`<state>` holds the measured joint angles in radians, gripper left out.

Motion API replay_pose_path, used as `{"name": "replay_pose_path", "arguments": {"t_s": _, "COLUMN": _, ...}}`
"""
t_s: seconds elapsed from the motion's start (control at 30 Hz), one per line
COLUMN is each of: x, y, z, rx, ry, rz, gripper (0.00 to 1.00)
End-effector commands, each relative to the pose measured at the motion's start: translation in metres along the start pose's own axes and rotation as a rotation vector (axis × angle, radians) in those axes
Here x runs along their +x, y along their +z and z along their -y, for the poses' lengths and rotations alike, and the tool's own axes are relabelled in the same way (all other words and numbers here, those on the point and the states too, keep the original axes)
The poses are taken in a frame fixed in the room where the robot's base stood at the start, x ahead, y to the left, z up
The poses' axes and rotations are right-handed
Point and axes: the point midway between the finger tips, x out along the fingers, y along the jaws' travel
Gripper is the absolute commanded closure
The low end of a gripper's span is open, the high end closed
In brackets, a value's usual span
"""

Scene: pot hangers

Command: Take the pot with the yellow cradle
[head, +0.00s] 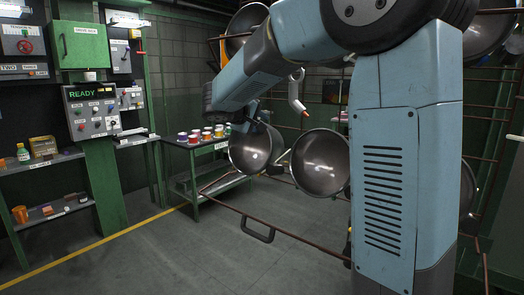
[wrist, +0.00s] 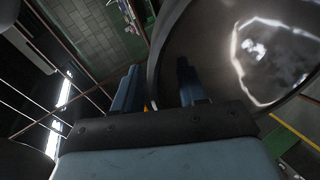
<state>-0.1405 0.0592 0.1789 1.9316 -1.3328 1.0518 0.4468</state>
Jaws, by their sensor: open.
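My gripper (wrist: 158,66) is open in the wrist view, with two blue-black fingers apart. A large shiny metal pot (wrist: 215,50) fills the right side of that view. Its rim runs between the fingers, with the right finger in front of the pot's inside. A small yellow-orange bit (wrist: 147,105) shows low between the fingers; I cannot tell if it is a cradle. In the head view, one pot (head: 250,150) hangs near my arm's end and another pot (head: 322,165) hangs to its right. A yellow-orange strip (head: 222,50) shows beside an upper pot (head: 247,18). My arm hides much of the rack.
Brown rack bars (head: 300,245) with a dark handle (head: 257,230) cross low in front. A green table (head: 205,148) with several coloured cups stands behind. The floor (head: 150,255) is clear at lower left.

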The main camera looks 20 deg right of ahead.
Motion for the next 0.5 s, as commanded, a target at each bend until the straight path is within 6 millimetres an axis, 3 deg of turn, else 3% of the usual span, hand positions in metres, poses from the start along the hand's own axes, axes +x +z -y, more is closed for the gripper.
{"name": "replay_pose_path", "arguments": {"t_s": 0.1, "x": 0.0129, "y": -0.0002, "z": -0.0001, "rx": 0.000, "ry": 0.000, "rz": 0.000, "gripper": 0.59}}
{"name": "replay_pose_path", "arguments": {"t_s": 0.33, "x": 0.0148, "y": -0.0005, "z": -0.0004, "rx": 0.000, "ry": 0.001, "rz": -0.001, "gripper": 0.59}}
{"name": "replay_pose_path", "arguments": {"t_s": 0.5, "x": 0.0146, "y": -0.0005, "z": -0.0002, "rx": 0.000, "ry": 0.000, "rz": -0.001, "gripper": 0.74}}
